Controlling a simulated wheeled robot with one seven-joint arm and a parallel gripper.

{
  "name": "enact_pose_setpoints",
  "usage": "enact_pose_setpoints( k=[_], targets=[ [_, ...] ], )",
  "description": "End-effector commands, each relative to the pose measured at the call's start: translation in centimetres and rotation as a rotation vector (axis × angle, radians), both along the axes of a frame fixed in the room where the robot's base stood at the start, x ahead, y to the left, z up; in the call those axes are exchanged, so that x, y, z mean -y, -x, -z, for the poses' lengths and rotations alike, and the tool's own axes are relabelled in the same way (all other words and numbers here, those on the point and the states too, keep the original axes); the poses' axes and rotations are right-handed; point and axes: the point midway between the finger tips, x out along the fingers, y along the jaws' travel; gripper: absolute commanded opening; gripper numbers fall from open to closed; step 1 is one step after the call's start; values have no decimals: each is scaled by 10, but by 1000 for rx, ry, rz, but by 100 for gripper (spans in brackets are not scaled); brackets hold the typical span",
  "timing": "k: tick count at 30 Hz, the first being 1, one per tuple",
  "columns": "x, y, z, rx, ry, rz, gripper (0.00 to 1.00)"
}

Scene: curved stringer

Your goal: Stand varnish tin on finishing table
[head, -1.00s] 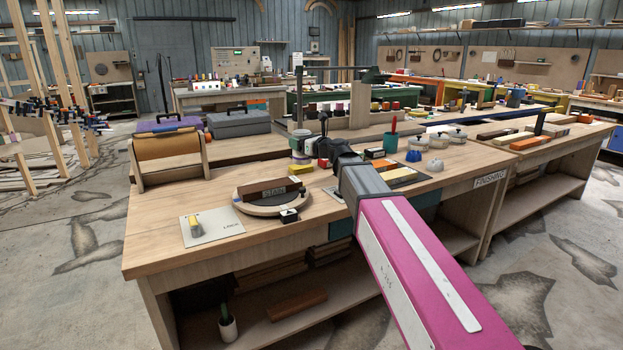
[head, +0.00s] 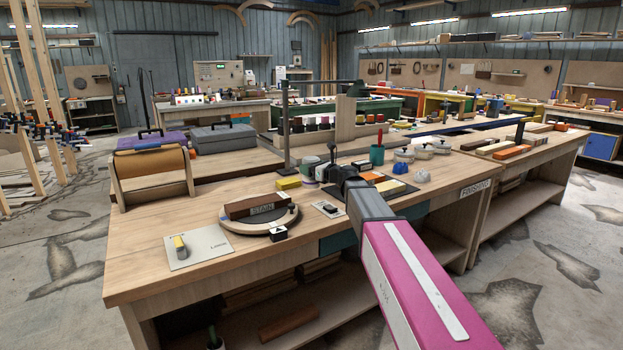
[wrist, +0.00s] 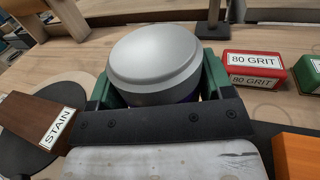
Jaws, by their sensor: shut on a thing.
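The varnish tin shows in the wrist view as a round tin with a wide silver-grey lid (wrist: 155,58) and a sliver of dark blue side below it. My gripper (wrist: 158,92) is shut on it, with green fingers on both sides. In the head view my gripper (head: 338,172) is over the middle of the finishing table (head: 215,192), and the tin is mostly hidden by it. I cannot tell whether the tin's base touches the tabletop. The table carries a "FINISHING" label (head: 474,188) on its front edge.
A brown STAIN block (head: 256,206) lies on a round turntable (head: 235,222) to the left. A red 80 GRIT block (wrist: 253,70) is right of the tin. An orange block (wrist: 297,155) is nearer. Several pale lidded pots (head: 422,151) stand right.

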Motion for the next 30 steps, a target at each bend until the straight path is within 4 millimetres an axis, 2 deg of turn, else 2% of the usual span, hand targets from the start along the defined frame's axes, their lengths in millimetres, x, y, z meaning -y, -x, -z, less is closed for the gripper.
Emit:
enact_pose_setpoints(
  k=[5, 13, 25, 26, 27, 30],
  targets=[
    [1, -1, 8, 0, -1, 0, 34],
    [1, -1, 39, -1, -2, 0, 34],
    [1, 0, 43, 1, -1, 0, 34],
    [1, 0, 43, 0, 0, 0, 84],
    [1, 0, 43, 0, 0, 0, 96],
    [1, -1, 43, 0, 0, 0, 99]
  ],
)
